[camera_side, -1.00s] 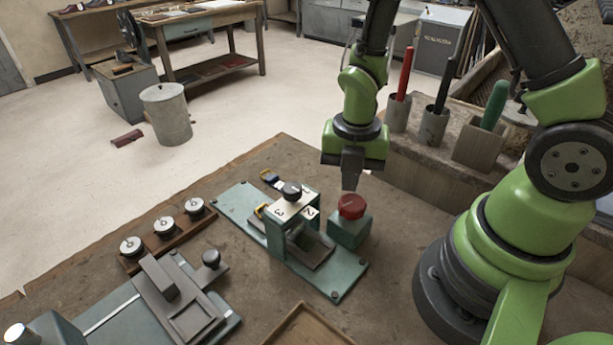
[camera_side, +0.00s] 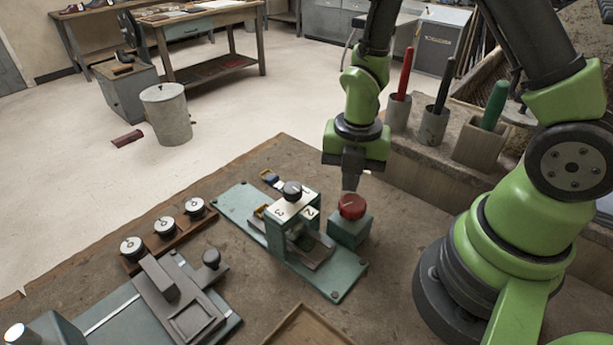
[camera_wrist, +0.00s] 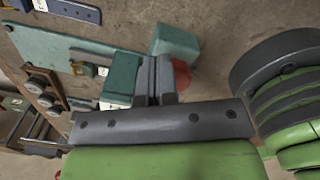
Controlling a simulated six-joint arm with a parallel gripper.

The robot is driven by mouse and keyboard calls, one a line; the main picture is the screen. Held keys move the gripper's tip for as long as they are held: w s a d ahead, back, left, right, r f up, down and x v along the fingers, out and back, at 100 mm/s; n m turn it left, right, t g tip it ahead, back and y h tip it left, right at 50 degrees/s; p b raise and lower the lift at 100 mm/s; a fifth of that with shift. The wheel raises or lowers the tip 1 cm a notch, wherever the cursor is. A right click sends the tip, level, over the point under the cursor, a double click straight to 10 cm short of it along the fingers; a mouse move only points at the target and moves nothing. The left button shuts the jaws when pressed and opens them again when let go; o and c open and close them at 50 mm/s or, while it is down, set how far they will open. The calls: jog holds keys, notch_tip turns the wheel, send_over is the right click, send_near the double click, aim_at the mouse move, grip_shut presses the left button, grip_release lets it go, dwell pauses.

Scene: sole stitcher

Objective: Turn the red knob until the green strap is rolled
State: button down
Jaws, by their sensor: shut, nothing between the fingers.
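The red knob (camera_side: 352,206) sits on top of a small green block (camera_side: 350,231) at the right side of a green base plate (camera_side: 345,284). My gripper (camera_side: 350,184) is shut and empty, pointing down just above the knob. I cannot tell from the side view whether the fingertips touch it. In the wrist view my shut fingers (camera_wrist: 155,78) partly cover the knob, and its red edge (camera_wrist: 183,76) shows beside them. I cannot clearly pick out a green strap; a small yellowish piece (camera_side: 259,211) shows at the left of the numbered green stand.
A wooden rack with tools (camera_side: 440,160) is behind right. A row of dials (camera_side: 165,226) and a clamp fixture (camera_side: 185,300) lie left. A wooden tray (camera_side: 305,328) is in front.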

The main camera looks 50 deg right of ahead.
jog(key=shift+s+d+f, duration=0.25)
jog(key=shift+s+f, duration=0.05)
jog(key=shift+s, duration=0.15)
jog(key=shift+s+d+f, duration=0.2)
jog(key=shift+s+f, duration=0.05)
jog(key=shift+s, duration=0.15)
jog(key=shift+d, duration=0.15)
jog(key=shift+w+d, duration=0.2)
notch_tip(320, 180, up, 6)
jog(key=shift+w, duration=0.15)
jog(key=shift+a+r, duration=0.1)
jog(key=shift+r, duration=0.05)
